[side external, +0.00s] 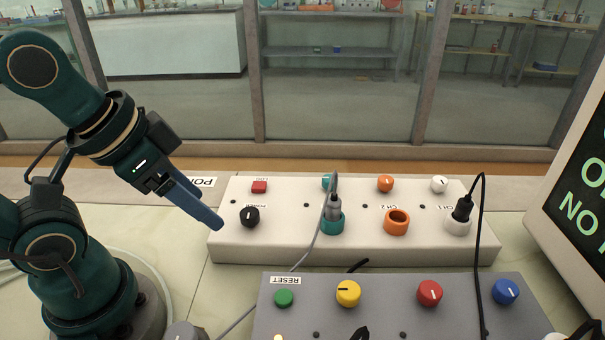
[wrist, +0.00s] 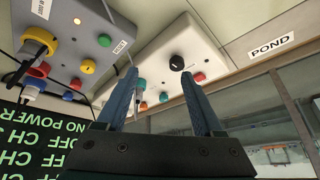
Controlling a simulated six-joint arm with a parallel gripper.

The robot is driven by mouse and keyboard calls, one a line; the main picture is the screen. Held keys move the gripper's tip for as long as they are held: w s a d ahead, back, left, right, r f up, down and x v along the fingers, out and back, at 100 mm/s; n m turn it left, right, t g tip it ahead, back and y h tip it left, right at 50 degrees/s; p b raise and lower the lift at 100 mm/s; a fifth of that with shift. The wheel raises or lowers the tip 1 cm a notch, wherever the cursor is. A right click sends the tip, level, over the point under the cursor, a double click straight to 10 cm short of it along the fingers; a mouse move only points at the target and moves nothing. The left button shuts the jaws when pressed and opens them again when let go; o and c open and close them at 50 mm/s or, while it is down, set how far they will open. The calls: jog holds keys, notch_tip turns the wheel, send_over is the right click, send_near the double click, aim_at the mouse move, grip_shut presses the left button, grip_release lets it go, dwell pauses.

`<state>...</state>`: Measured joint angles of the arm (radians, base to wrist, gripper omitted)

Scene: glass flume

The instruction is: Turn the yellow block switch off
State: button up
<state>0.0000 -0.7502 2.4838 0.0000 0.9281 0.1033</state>
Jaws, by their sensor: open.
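The yellow block switch (side external: 348,293) is a round yellow knob on the grey block (side external: 388,280), between the green RESET button (side external: 284,298) and a red knob (side external: 430,293). Its dark pointer line lies roughly level, towards the left, in the side view. A small yellow knob (wrist: 75,84) shows on the grey block in the wrist view. My gripper (side external: 213,223) is open and empty, well left of the yellow knob and beyond it, by the left end of the white box. In the wrist view my gripper (wrist: 159,76) has its two blue fingers apart, touching no knob.
The white box (side external: 285,238) carries a black POWER knob (side external: 250,216), coloured sockets and plugged cables. A grey cable (side external: 312,245) runs down left of the yellow knob. A blue knob (side external: 505,291) and a black cable (side external: 479,270) are to the right. A screen (side external: 585,190) stands far right.

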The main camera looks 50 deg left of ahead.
jog(key=w+d+r+m, duration=0.2)
jog(key=w+r+m, duration=0.2)
jog(key=r+m, duration=0.15)
jog(key=m+g, duration=0.6)
jog(key=m, duration=0.5)
send_over(350, 289)
notch_tip(350, 289, down, 10)
jog(key=shift+f, duration=2.55)
jog(key=shift+c, duration=0.3)
grip_shut()
